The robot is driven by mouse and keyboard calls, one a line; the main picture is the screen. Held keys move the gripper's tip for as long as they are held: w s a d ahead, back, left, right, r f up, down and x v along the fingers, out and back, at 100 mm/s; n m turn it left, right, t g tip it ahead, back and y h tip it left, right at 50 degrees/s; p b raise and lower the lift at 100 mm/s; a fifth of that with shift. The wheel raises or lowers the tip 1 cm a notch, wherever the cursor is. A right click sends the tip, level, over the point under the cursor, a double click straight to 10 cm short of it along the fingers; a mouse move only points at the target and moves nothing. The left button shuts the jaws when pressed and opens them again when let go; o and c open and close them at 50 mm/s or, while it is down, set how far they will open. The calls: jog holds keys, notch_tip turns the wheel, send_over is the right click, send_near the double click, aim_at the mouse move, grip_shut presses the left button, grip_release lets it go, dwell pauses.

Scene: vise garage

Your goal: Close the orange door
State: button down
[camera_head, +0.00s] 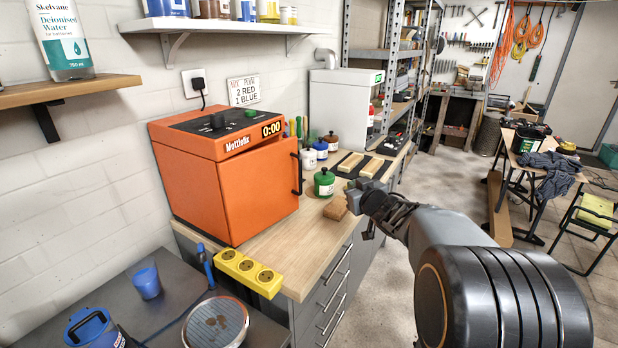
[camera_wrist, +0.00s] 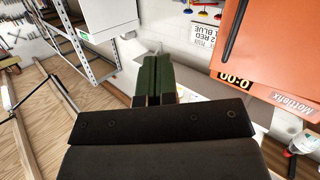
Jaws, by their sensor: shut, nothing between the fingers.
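The orange oven-like box (camera_head: 195,185) stands on the wooden worktop against the white wall. Its orange door (camera_head: 262,190) faces right and carries a black vertical handle (camera_head: 297,174) near its free edge. The door seems to stand out slightly from the body, with its edge past the control panel; the inside is hidden. My gripper (camera_head: 356,197) is right of the door and apart from it, above the worktop's front edge. In the wrist view its fingers (camera_wrist: 158,75) are together and empty. There the orange door (camera_wrist: 275,45) and dark handle (camera_wrist: 235,28) show at upper right.
A wooden block (camera_head: 336,208) and a green jar (camera_head: 324,183) sit on the worktop near my gripper. A yellow socket strip (camera_head: 248,272) lies at the worktop's near edge. A blue cup (camera_head: 147,283) stands on the lower grey surface. Open floor lies right of the drawers.

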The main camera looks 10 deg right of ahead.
jog(key=w+n+y, duration=0.1)
jog(key=n+y, duration=0.1)
jog(key=y, duration=0.1)
jog(key=n+g+y+p, duration=0.2)
jog(key=n+g+y, duration=0.2)
jog(key=y, duration=0.4)
send_near(295, 172)
jog(key=a, duration=0.2)
jog(key=w+a+f, duration=0.1)
jog(key=a, duration=0.1)
jog(key=shift+w, duration=0.1)
jog(key=shift+t, duration=0.4)
jog(key=w+p, duration=0.1)
jog(key=w+a+p, duration=0.1)
jog(key=w, duration=0.1)
jog(key=w+a+p, duration=0.1)
jog(key=p, duration=0.1)
jog(key=shift+w+r, duration=0.15)
jog(key=shift+w, duration=0.2)
jog(key=shift+a+y, duration=0.1)
jog(key=shift+y, duration=0.2)
